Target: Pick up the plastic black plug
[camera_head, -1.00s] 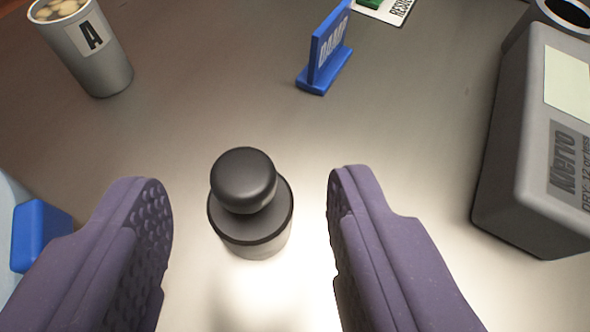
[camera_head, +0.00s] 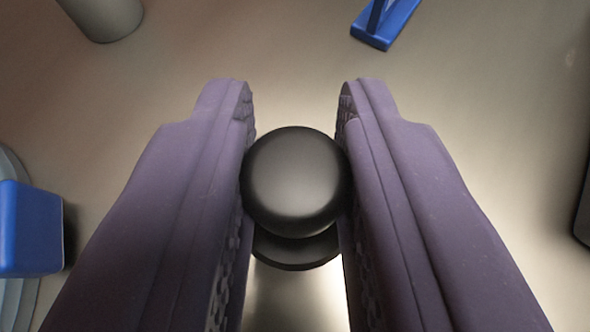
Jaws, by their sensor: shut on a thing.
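The black plastic plug (camera_head: 297,182) has a smooth round knob on top and a wider dark body under it. It stands upright in the middle of the view, between the two purple fingers of my gripper (camera_head: 296,165). The fingers are shut on it, with a textured pad against each side. Its lower part is mostly hidden below the knob and between the fingers. I cannot tell whether it still touches the metal surface.
A blue sign stand (camera_head: 384,22) is at the top, right of centre. A grey cup (camera_head: 105,18) is cut off at the top left. A blue block (camera_head: 30,229) on a pale round thing is at the left edge. The metal surface (camera_head: 280,60) ahead is clear.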

